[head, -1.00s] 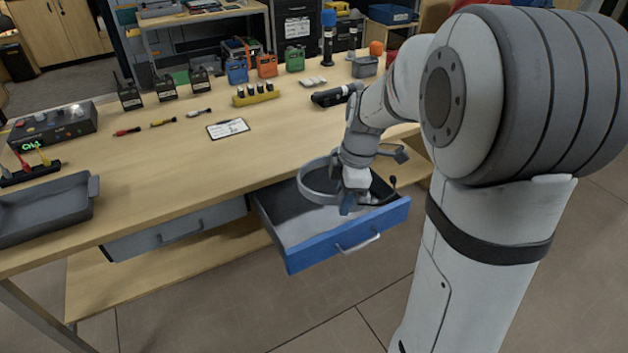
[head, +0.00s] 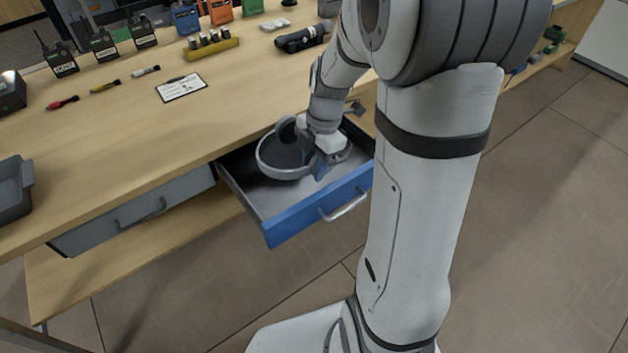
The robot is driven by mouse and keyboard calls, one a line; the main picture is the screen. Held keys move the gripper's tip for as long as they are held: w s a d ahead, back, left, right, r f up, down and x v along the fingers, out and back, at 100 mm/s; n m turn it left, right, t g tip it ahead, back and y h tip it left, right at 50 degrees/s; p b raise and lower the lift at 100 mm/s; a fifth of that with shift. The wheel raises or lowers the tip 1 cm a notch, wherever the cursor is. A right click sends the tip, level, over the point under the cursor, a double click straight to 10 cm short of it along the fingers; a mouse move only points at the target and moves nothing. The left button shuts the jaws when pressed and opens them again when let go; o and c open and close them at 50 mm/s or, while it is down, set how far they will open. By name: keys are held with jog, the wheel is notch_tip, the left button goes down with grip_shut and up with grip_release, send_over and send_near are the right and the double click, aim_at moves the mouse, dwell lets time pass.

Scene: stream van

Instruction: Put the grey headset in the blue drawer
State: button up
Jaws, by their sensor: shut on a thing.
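The blue drawer (head: 290,217) is pulled out from under the bench top, with its blue front and pale handle facing the floor side. The grey headset (head: 268,172) is at the drawer's opening, its round band over the left and middle of the drawer. My gripper (head: 320,168) reaches down over the drawer and is shut on the headset, near the band's right side. The fingertips are partly hidden by the gripper body. I cannot tell whether the headset touches the drawer floor.
A closed grey drawer (head: 140,215) is left of the blue one. A grey tray (head: 14,190) stands at the bench's left edge.

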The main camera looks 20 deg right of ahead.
aim_at(314, 191)
jog(key=shift+f+b, duration=0.45)
jog(key=shift+f, duration=2.3)
jog(key=shift+f, duration=0.15)
jog(key=o, duration=0.8)
